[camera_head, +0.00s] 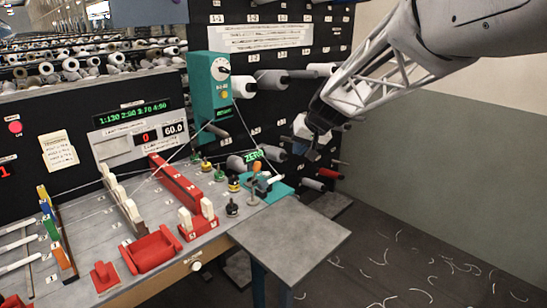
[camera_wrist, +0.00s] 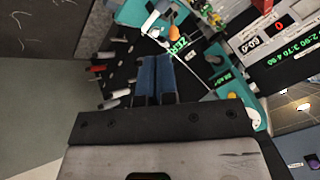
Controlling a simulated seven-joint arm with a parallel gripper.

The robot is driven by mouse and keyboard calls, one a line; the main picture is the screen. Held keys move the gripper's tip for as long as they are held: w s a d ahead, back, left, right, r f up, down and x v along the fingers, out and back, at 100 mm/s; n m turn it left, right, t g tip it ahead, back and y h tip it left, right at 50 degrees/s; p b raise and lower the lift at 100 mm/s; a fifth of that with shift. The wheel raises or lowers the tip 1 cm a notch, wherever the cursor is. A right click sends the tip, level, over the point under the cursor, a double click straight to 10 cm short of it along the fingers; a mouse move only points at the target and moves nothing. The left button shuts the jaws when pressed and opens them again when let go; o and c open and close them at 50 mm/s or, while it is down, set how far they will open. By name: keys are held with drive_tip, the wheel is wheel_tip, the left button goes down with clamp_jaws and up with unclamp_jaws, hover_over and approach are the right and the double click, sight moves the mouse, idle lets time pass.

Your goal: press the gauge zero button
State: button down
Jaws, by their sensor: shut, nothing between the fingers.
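A green lit ZERO readout (camera_head: 253,156) stands at the back of the worktable, and the wrist view shows it tilted (camera_wrist: 179,46). An orange knob-like part (camera_head: 257,166) sits just below it, above a small teal base (camera_head: 268,190); the wrist view shows this orange part too (camera_wrist: 174,32). I cannot tell for sure whether it is the zero button. My gripper (camera_head: 312,152) hangs in the air right of the readout, apart from it. In the wrist view its two blue fingers (camera_wrist: 155,58) lie together, empty, with the readout just beyond and right of the tips.
A teal box with a white dial (camera_head: 209,90) stands behind the table. Black spool holders with grey and white spools (camera_head: 272,80) stick out near my gripper. Weights (camera_head: 232,208) stand left of the teal base. A bare grey shelf (camera_head: 290,240) is in front.

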drive_tip(key=w+a+f+y, duration=0.1)
drive_tip(key=w+a+f, duration=0.15)
drive_tip(key=w, duration=0.45)
drive_tip(key=w+a+f, duration=0.2)
drive_tip(key=w+a, duration=0.1)
drive_tip(key=w, duration=0.4)
drive_tip(key=t+y, duration=0.1)
drive_tip(key=t, duration=0.1)
hover_over(268, 172)
wheel_tip(268, 172, down, 7)
drive_tip(key=shift+d+r, duration=0.1)
drive_tip(key=shift+f, duration=4.4)
drive_tip(key=shift+f, duration=0.9)
drive_tip(key=shift+r, duration=0.9)
